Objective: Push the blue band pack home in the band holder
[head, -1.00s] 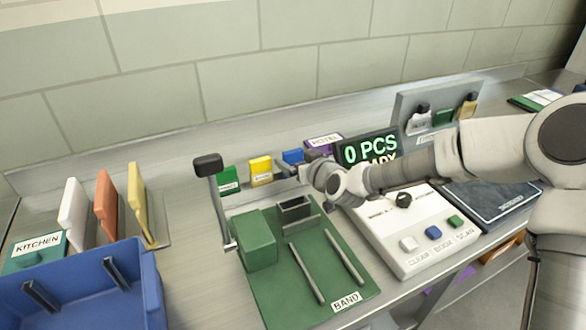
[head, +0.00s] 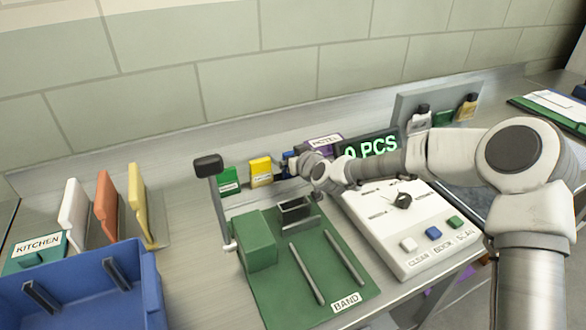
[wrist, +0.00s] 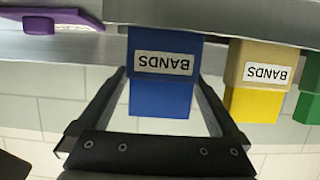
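The blue band pack (wrist: 162,100) is upside down in the wrist view, beside a blue front labelled BANDS (wrist: 163,63). In the head view only a little of the blue pack (head: 286,156) shows behind my gripper (head: 292,167). My gripper, also in the wrist view (wrist: 162,76), has its two fingers spread, one on each side of the blue pack. Narrow gaps seem to lie between the fingers and the pack; contact is not clear. How deep the pack sits cannot be told.
Yellow (head: 261,171) and green (head: 228,181) packs stand left of the blue one. A purple item labelled HOTEL (head: 325,142) and a counter display (head: 371,147) stand close on the right. A green board with a lever (head: 262,288) lies in front.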

